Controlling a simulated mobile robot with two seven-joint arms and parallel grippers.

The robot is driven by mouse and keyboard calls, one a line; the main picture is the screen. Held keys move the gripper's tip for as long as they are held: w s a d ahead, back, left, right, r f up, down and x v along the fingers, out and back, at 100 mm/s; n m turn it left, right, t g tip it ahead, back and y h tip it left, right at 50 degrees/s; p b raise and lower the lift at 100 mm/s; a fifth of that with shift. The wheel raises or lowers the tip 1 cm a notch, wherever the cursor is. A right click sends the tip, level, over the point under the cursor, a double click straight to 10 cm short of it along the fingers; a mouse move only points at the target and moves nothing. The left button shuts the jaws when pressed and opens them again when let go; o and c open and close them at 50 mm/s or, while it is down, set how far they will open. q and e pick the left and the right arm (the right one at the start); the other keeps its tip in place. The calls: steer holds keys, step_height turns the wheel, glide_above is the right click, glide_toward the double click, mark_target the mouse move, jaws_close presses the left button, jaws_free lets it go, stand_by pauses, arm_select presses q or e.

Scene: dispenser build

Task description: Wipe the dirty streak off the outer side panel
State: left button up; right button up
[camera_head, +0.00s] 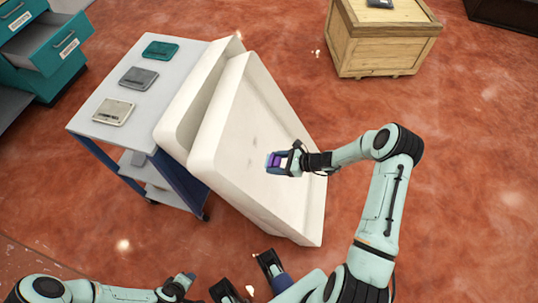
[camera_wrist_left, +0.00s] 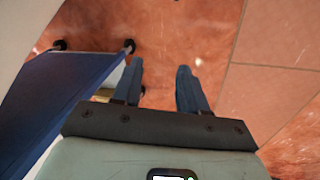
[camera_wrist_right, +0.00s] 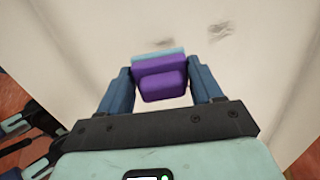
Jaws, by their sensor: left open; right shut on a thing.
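The outer side panel (camera_head: 250,150) is a large cream tray-shaped panel, leaning tilted with another pale panel behind it. Faint grey smudges (camera_head: 253,139) mark its inner face. In the right wrist view, a darker streak (camera_wrist_right: 221,31) lies beyond the sponge, with a fainter one beside it. My right gripper (camera_head: 279,162) is shut on a purple sponge (camera_wrist_right: 160,82) with a light blue layer, over the panel's lower right part. I cannot tell whether the sponge touches the panel. My left gripper (camera_wrist_left: 160,72) is open and empty above the floor, near the cart.
A cart (camera_head: 135,131) with a pale top and blue legs stands left of the panels, carrying green, grey and beige flat pieces. A teal drawer cabinet (camera_head: 47,58) is at the upper left. A wooden crate (camera_head: 378,45) stands at the back. Red floor is open on the right.

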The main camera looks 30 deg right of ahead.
mark_target(248, 169)
steer(key=shift+w+a+f, duration=0.15)
steer(key=shift+a+f, duration=0.05)
steer(key=shift+a, duration=0.1)
arm_select(q)
steer(key=s+d+f+g+h+b, duration=0.1)
steer(key=s+d+f+g+b, duration=0.2)
steer(key=s+d, duration=0.2)
steer(key=shift+s+d+m+h, duration=0.2)
steer(key=shift+s+m+h, duration=0.15)
steer(key=shift+s, duration=1.5)
arm_select(e)
steer(key=shift+w+a+f, duration=0.45)
steer(key=shift+a+f, duration=0.15)
steer(key=shift+a, duration=0.2)
steer(key=shift+w+a+f, duration=0.5)
steer(key=shift+a+f, duration=0.1)
steer(key=shift+a, duration=0.2)
steer(key=shift+w+a+f, duration=0.45)
steer(key=shift+a+f, duration=0.15)
steer(key=shift+a, duration=0.2)
arm_select(q)
steer(key=shift+f+b, duration=0.45)
steer(key=shift+b, duration=0.1)
arm_select(e)
steer(key=shift+x, duration=0.9)
